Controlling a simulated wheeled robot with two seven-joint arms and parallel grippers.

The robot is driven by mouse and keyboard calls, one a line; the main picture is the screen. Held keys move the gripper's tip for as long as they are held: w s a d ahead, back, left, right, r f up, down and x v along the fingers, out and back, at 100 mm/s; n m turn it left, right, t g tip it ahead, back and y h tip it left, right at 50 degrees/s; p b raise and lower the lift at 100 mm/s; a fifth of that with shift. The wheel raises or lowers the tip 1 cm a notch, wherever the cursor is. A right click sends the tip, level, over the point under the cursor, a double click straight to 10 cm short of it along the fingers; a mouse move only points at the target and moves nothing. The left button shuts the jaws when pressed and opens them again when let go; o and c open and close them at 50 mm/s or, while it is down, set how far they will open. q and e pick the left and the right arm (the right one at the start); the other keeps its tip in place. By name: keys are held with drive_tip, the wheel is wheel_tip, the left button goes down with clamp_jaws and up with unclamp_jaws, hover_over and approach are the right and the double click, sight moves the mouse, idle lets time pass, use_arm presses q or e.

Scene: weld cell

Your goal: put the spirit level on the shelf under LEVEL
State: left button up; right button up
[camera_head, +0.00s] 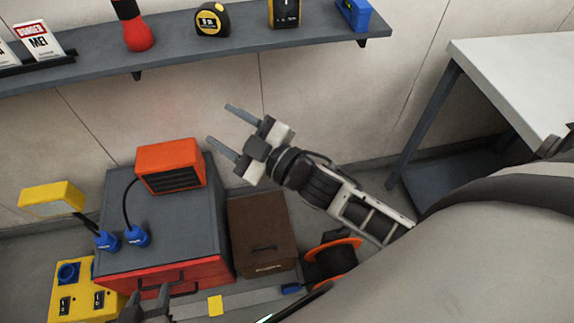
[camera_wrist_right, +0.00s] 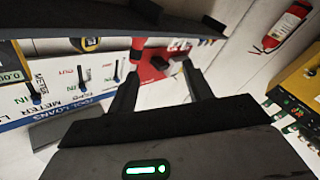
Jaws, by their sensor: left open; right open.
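A blue block (camera_head: 354,14) lies at the right end of the wall shelf (camera_head: 200,48), beside a yellow and black meter (camera_head: 285,12). It may be the spirit level, but I cannot tell for sure. No LEVEL label can be read in the head view. In the right wrist view a tool loan board (camera_wrist_right: 60,95) shows METER and a cut-off word starting with L. My right gripper (camera_head: 224,128) is open and empty, in front of the wall below the shelf. My left gripper (camera_head: 150,303) is open low in front of the red drawer.
The shelf also holds a tape measure (camera_head: 212,20), a red torch (camera_head: 133,27) and a danger sign (camera_head: 38,40). Below stand a grey cabinet (camera_head: 165,228) with an orange heater (camera_head: 170,166), a brown box (camera_head: 262,230) and a cable reel (camera_head: 330,262). A white table (camera_head: 520,75) is right.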

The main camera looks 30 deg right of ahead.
drive_tip(key=s+d+f+m+g+h, duration=0.3)
drive_tip(key=s+f+m+g+h, duration=0.2)
drive_tip(key=s+f, duration=0.9)
wheel_tip(320, 180, down, 4)
drive_tip(key=m+g, duration=0.2)
drive_tip(key=m, duration=0.1)
drive_tip(key=shift+s+d+m, duration=0.15)
drive_tip(key=shift+d+m, duration=0.05)
drive_tip(key=shift+m, duration=0.2)
